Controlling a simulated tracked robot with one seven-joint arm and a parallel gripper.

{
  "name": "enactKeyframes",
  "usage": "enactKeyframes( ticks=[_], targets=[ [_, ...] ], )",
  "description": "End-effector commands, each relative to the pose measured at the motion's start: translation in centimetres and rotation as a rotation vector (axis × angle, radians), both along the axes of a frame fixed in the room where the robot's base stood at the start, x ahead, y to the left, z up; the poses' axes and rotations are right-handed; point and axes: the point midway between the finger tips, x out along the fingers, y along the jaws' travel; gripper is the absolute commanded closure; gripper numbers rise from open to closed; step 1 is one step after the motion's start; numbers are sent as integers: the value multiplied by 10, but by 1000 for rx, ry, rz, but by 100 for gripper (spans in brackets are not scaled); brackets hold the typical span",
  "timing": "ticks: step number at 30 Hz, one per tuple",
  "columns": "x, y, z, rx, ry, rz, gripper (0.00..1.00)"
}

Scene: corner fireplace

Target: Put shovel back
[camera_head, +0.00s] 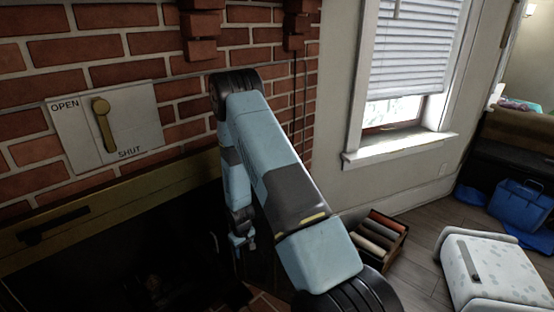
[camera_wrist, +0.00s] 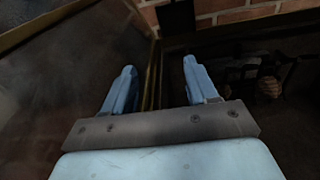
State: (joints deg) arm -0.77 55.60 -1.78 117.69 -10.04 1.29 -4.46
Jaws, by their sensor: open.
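I cannot make out a shovel in either view. My gripper (camera_head: 243,241) hangs in front of the dark fireplace opening (camera_head: 120,265), partly hidden by my arm. In the wrist view my gripper (camera_wrist: 158,66) has its two blue fingers spread apart with nothing held between them. A thin brass-coloured upright edge (camera_wrist: 151,80) shows in the gap beyond the fingers; I cannot tell how far off it is. A dark object (camera_wrist: 177,17) stands against the bricks above the fingers, too dark to name.
A smoky glass panel (camera_wrist: 65,75) is left of the fingers. Dark shapes, perhaps a grate with logs (camera_wrist: 270,86), lie right. A brass lever (camera_head: 104,124) is on the wall plate.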

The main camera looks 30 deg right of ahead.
Motion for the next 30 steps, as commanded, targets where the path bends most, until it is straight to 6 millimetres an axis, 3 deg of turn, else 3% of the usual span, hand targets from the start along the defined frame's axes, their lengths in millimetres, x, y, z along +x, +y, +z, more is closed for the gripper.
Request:
enactKeyframes(
  ticks=[1,3,14,23,30],
  targets=[
    [6,0,23,-1,-15,-7,42],
    [11,0,51,-3,-29,-15,42],
    [15,-2,183,-4,-92,-63,42],
    [-8,-2,292,3,-149,-102,42],
    [-42,-1,369,11,-193,-130,42]
  ],
)
